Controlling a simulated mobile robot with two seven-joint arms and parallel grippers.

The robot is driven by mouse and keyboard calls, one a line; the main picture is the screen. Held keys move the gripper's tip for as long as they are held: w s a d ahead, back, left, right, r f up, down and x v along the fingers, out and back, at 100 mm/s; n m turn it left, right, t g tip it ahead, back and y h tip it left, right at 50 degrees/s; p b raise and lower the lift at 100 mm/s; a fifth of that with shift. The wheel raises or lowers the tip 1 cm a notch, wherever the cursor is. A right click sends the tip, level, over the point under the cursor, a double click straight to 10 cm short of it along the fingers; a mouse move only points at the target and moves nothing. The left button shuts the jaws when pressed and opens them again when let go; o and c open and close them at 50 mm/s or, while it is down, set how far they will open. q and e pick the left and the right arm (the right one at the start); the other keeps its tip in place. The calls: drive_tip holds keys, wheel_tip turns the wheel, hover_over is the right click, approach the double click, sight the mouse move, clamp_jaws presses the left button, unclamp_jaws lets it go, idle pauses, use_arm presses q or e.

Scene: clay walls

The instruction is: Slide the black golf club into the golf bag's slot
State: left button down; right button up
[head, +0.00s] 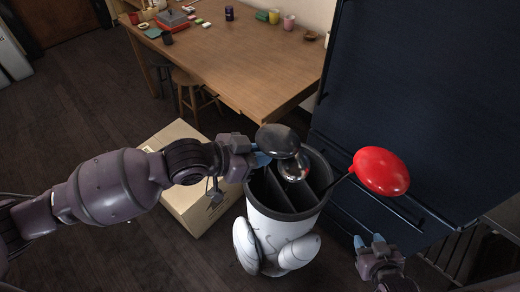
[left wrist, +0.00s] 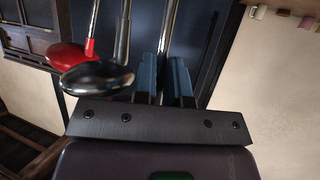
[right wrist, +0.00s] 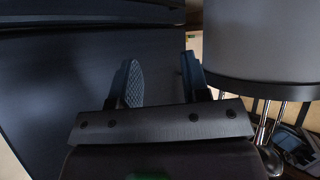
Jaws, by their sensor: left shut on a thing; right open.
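The black golf club's head (head: 277,140) shows above the back rim of the golf bag (head: 282,223), a white bin-like bag with a dark rim and dividers. My left gripper (head: 262,159) is at the back left of the rim, shut on the black club just below its head. In the left wrist view a shaft (left wrist: 167,35) runs up between the left fingers. How far the black club's shaft reaches into a slot is hidden. My right gripper (head: 370,241) is open and empty, right of the bag; the bag's side (right wrist: 258,40) fills the upper right of the right wrist view.
A silver club head (head: 294,170) and a red club head (head: 381,171) stick out of the bag. A cardboard box (head: 190,203) stands left of the bag. A wooden table (head: 225,55) is behind, and a dark blue panel (head: 420,90) rises at the right.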

use_arm(q)
wheel_tip(320, 180, down, 7)
drive_tip(key=b, duration=0.2)
drive_tip(key=shift+b, duration=0.4)
use_arm(e)
drive_tip(key=f, duration=0.3)
drive_tip(key=shift+s+f, duration=0.3)
drive_tip(key=shift+f, duration=0.05)
use_arm(q)
drive_tip(key=shift+r, duration=0.1)
use_arm(e)
drive_tip(key=shift+s+f+g, duration=0.1)
drive_tip(key=shift+s+g, duration=0.1)
drive_tip(key=shift+g, duration=0.1)
use_arm(q)
drive_tip(key=c, duration=1.1)
unclamp_jaws()
drive_tip(key=o, duration=1.1)
use_arm(e)
drive_tip(key=shift+w, duration=0.2)
